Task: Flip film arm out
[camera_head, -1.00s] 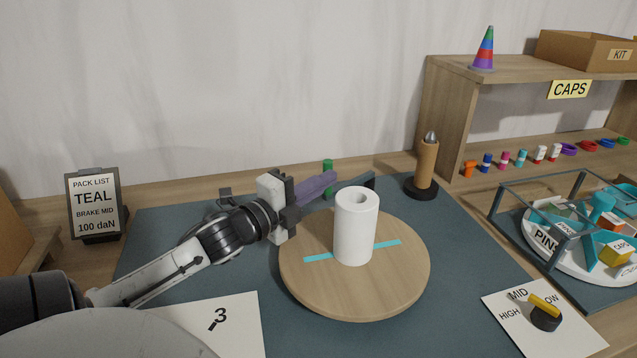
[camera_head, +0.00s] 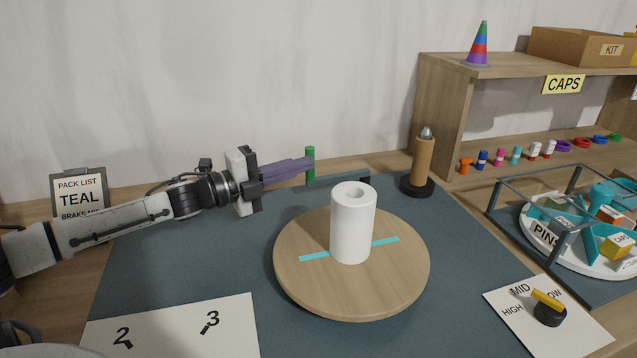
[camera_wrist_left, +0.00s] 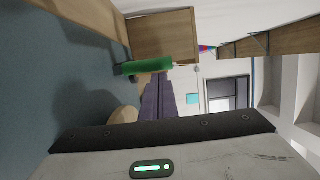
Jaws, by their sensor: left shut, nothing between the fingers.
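A dark flat bar, which looks like the film arm (camera_head: 342,180), lies behind the round wooden turntable (camera_head: 290,262). A green upright post (camera_head: 310,165) stands at its left end. My left gripper (camera_head: 308,163) has purple fingers, shut with nothing between them. Their tips are at or very near the green post, on its left side; whether they touch is unclear. In the left wrist view the green post (camera_wrist_left: 147,68) lies across just beyond the fingertips (camera_wrist_left: 158,80). A white roll (camera_head: 352,225) stands upright on the turntable.
A brown roll on a post (camera_head: 424,162) stands right of the bar. A shelf with caps (camera_head: 535,152) and a railed tray (camera_head: 560,270) are at right. A yellow-handled dial (camera_head: 549,305) is front right. The pack list sign (camera_head: 78,195) stands behind my left arm.

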